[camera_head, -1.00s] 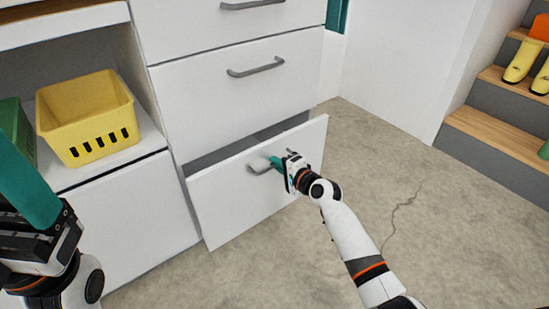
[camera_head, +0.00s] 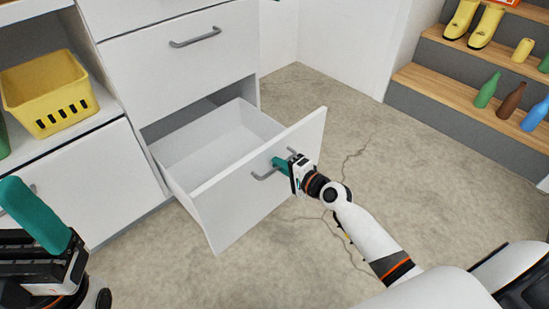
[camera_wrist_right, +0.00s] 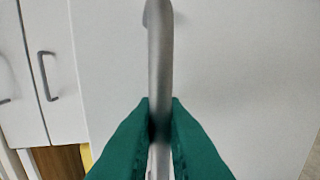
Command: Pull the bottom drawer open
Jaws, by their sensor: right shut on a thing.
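The bottom drawer (camera_head: 225,205) of the white cabinet is pulled well out, and its empty white inside shows in the head view. Its grey bar handle (camera_head: 262,176) is on the front panel. My right gripper (camera_head: 282,163) is shut on this handle, towards its right end. In the right wrist view the grey handle (camera_wrist_right: 160,50) runs between the two green fingers (camera_wrist_right: 160,125), which touch it on both sides. My left gripper (camera_head: 35,215) is at the lower left of the head view, away from the drawer; the gap between its fingers cannot be made out.
The drawer above (camera_head: 185,70) is closed. A yellow basket (camera_head: 50,95) stands on a shelf at left. Wooden steps (camera_head: 440,75) with yellow boots and several bottles are at the upper right. The concrete floor (camera_head: 330,120) right of the drawer is clear.

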